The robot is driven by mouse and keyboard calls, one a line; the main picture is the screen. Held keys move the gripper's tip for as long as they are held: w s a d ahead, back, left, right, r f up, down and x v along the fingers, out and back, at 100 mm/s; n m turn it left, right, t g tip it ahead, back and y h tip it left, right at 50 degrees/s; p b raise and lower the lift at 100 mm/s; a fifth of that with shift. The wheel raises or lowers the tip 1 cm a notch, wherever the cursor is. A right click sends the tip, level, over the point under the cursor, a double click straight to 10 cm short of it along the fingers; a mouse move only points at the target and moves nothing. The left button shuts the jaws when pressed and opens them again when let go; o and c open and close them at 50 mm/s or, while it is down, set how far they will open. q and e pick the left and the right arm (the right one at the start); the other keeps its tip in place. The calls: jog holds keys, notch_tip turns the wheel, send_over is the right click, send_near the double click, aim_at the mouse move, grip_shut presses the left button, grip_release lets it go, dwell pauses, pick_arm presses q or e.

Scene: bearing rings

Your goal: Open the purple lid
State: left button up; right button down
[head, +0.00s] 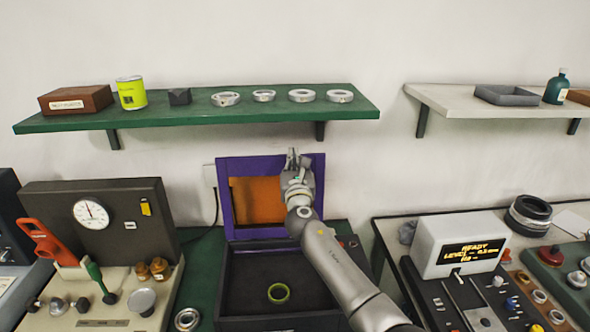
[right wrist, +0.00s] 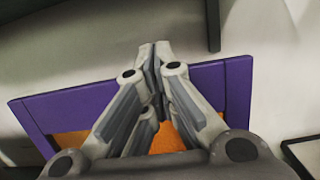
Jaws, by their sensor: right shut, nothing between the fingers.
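The purple lid (head: 237,167) stands raised, roughly upright, at the back of a dark box (head: 232,283), with an orange inner panel (head: 256,201). The lid also shows in the right wrist view (right wrist: 66,110). A yellow-green ring (head: 278,292) lies on the floor of the box. My right gripper (head: 293,153) is in front of the lid's upper right part, its fingers shut and empty. In the right wrist view my right gripper (right wrist: 154,48) has its fingertips together near the lid's top edge; I cannot tell whether they touch it. My left gripper is not in view.
A green shelf (head: 200,112) with several rings, a tin (head: 131,93) and a brown box (head: 75,100) hangs above the lid. A dark gauge panel (head: 113,220) stands at left. A display unit (head: 462,245) stands at right.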

jog(key=s+f, duration=0.2)
jog(key=s, duration=1)
jog(key=s+d+f+m+g+h, duration=0.1)
jog(key=s+d+f+m+g, duration=0.4)
jog(key=s+f+m, duration=0.4)
jog(key=s+d+f+m+g+h, duration=0.25)
jog(key=s+d+f+m, duration=0.4)
jog(key=f+m, duration=0.35)
jog(key=s+d+f+m+g+y, duration=0.1)
jog(key=s+f+m+g, duration=0.3)
jog(key=s, duration=0.6)
jog(key=s+d+f+m+g+y, duration=0.1)
jog(key=s+m+g, duration=0.1)
jog(key=s+m, duration=0.55)
jog(key=s+d+f+m+g+y, duration=0.1)
jog(key=s+f+m+g+y, duration=0.2)
jog(key=s, duration=0.8)
notch_tip(320, 180, down, 28)
jog(key=s+f+g+h+b, duration=0.1)
jog(key=b, duration=0.2)
jog(key=s+d+f+g+b, duration=0.1)
jog(key=s+d+f, duration=0.1)
jog(key=s+f, duration=1.5)
jog(key=shift+d+f, duration=0.25)
jog(key=shift+d, duration=0.1)
jog(key=shift+s+h, duration=0.15)
jog(key=shift+h, duration=0.1)
